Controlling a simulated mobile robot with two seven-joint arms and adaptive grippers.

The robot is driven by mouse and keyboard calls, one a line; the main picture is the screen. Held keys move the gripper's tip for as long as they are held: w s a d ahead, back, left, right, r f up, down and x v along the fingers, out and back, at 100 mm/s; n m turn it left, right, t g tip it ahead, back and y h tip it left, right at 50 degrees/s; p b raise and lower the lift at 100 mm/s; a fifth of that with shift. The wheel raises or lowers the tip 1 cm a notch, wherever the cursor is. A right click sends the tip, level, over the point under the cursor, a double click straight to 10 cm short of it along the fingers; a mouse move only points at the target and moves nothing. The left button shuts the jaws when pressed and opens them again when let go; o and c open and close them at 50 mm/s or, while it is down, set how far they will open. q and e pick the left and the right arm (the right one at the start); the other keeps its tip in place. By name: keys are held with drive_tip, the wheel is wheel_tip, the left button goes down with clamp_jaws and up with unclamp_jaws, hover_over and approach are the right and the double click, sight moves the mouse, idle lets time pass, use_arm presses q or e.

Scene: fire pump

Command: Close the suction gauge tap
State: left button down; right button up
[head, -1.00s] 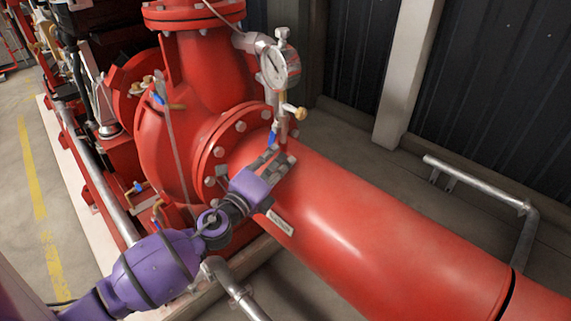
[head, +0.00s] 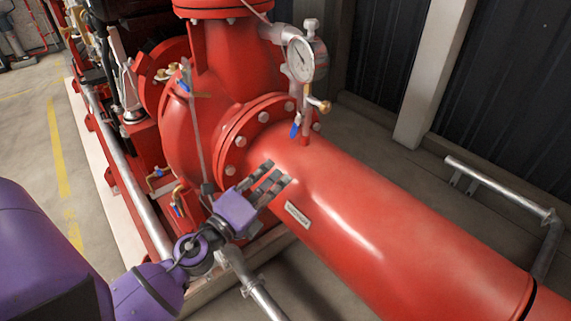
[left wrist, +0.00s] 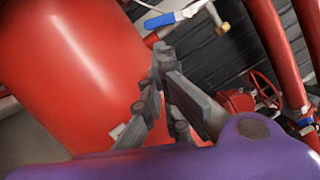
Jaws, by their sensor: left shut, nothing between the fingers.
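The suction gauge (head: 300,58) is a round white dial on a thin stem above the large red pipe (head: 350,220). The blue lever also shows at the top of the left wrist view (left wrist: 162,20), beyond the fingertips. My left gripper (head: 277,178) is shut and empty, over the near side of the pipe, below and left of the lever and apart from it. Its fingers meet in the left wrist view (left wrist: 163,58). My right gripper is not in view.
A bolted red flange (head: 240,130) and the pump body stand left of the tap. Another blue-handled valve (head: 184,80) sits on the pump. A grey rail (head: 500,185) runs at the right, before a dark wall. A red handwheel (left wrist: 262,90) shows in the left wrist view.

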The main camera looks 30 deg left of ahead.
use_arm(q)
drive_tip(key=shift+s+a+f, duration=0.1)
drive_tip(key=shift+s+a, duration=0.05)
drive_tip(key=shift+s, duration=0.6)
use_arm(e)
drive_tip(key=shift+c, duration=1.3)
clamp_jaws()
use_arm(q)
drive_tip(key=s+d+f+n+g+y, duration=0.1)
drive_tip(key=s+f+n+g+y, duration=0.4)
drive_tip(key=s+f+n, duration=1.25)
drive_tip(key=s+d+f+n+g+h, duration=0.1)
drive_tip(key=s+d+f+n+g, duration=0.2)
drive_tip(key=s+f, duration=0.3)
drive_tip(key=s+d+f+n+g+h, duration=0.1)
drive_tip(key=s+d+f+n+g, duration=0.2)
drive_tip(key=s, duration=1)
wheel_tip(320, 180, down, 4)
drive_tip(key=d+g, duration=0.1)
drive_tip(key=d, duration=0.2)
drive_tip(key=shift+s+h, duration=0.25)
drive_tip(key=shift+h, duration=0.15)
drive_tip(key=shift+a+f, duration=0.1)
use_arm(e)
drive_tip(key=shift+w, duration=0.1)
